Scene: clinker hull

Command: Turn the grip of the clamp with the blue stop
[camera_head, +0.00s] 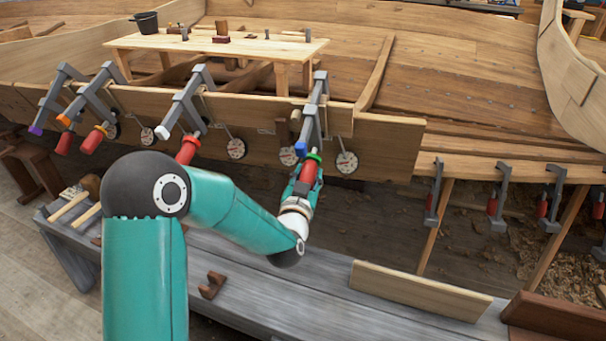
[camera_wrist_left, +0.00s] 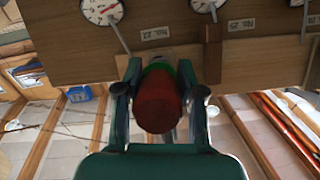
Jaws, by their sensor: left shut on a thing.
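The clamp with the blue stop (camera_head: 301,149) hangs on the edge of the hull plank, a grey bar clamp running up to the right. Its red grip (camera_head: 309,172) has a green collar (camera_head: 315,157) at its upper end. My left gripper (camera_head: 303,184) comes from below and is shut on this grip. In the left wrist view the red grip (camera_wrist_left: 158,102) sits between the two fingers (camera_wrist_left: 160,108), its end facing the camera, with green showing behind it. The blue stop is not clear there. My right gripper is not in view.
Other clamps with white (camera_head: 162,132), orange (camera_head: 63,120) and purple (camera_head: 35,130) stops hang to the left. Dials (camera_head: 236,149) hang along the plank, one (camera_head: 347,163) close right of the clamp. A grey bench (camera_head: 245,285) with wood pieces lies below.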

